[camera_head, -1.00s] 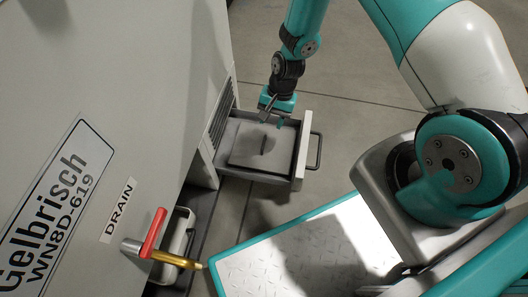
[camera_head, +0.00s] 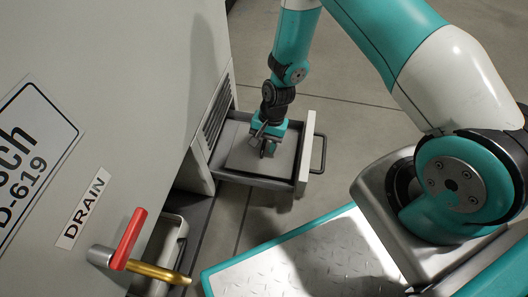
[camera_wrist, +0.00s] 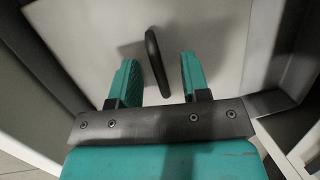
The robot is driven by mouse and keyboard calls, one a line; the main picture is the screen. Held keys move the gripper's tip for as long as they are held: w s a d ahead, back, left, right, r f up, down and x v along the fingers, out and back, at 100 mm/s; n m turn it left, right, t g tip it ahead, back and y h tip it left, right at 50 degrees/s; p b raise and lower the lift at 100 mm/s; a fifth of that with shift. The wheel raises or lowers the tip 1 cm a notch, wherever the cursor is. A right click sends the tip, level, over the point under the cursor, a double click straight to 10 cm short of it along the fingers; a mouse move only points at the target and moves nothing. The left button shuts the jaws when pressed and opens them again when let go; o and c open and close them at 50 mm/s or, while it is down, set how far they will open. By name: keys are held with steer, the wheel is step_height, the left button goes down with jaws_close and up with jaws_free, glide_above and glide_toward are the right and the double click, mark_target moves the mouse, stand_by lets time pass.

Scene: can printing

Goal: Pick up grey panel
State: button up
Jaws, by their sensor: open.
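The grey panel (camera_head: 243,155) lies flat inside an open drawer (camera_head: 304,150) of the large grey machine. In the wrist view the panel (camera_wrist: 215,45) fills the middle and has a dark upright handle (camera_wrist: 155,55) on it. My gripper (camera_head: 268,152) is over the panel inside the drawer. In the wrist view my gripper (camera_wrist: 158,75) is open, with its two teal fingers apart. I cannot tell exactly how high the fingertips are above the panel.
The machine's wall (camera_head: 130,70) stands close on the left, with a vent beside the drawer. A red-handled drain valve (camera_head: 130,240) with a brass spout sticks out below. The drawer has a dark front handle (camera_head: 320,153). The floor behind is clear.

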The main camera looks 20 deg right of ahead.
jaws_close()
steer(key=shift+r, duration=0.1)
